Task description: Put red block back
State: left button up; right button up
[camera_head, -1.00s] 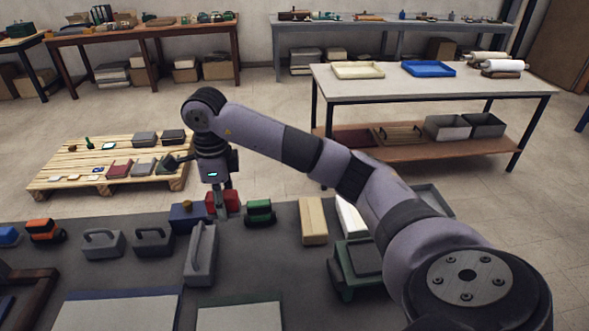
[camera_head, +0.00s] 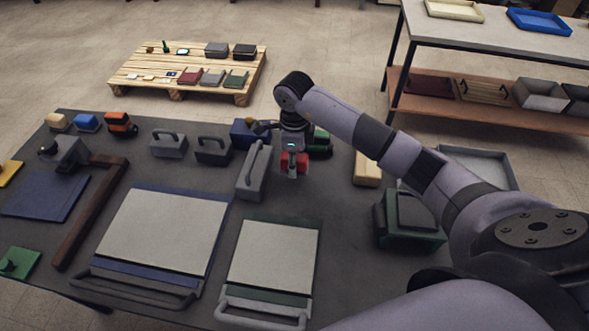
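The red block (camera_head: 302,162) is near the middle of the head view, partly covered by my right gripper (camera_head: 292,172). The gripper points down from the arm that comes in from the right, and it appears shut on the block. Red shows on both sides of the finger. The block appears just in front of the gap between a blue block (camera_head: 243,134) and a green block (camera_head: 321,144). I cannot tell whether it touches the table. My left gripper is not in view.
A grey handled block (camera_head: 254,172) stands close left of the red block. Dark handled blocks, an orange block (camera_head: 121,123) and large handled panels (camera_head: 270,265) lie on the dark table (camera_head: 345,220). A green box (camera_head: 408,222) stands right. Bare table lies in front.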

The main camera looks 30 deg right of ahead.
aim_at(294, 180)
notch_tip(294, 180, down, 4)
jog(key=shift+f+p, duration=0.2)
jog(key=shift+p, duration=0.1)
jog(key=shift+f, duration=0.1)
jog(key=o, duration=1.1)
jog(key=shift+r, duration=0.25)
notch_tip(294, 180, up, 10)
jog(key=shift+r+b, duration=0.25)
jog(key=shift+b, duration=1)
jog(key=shift+r, duration=0.6)
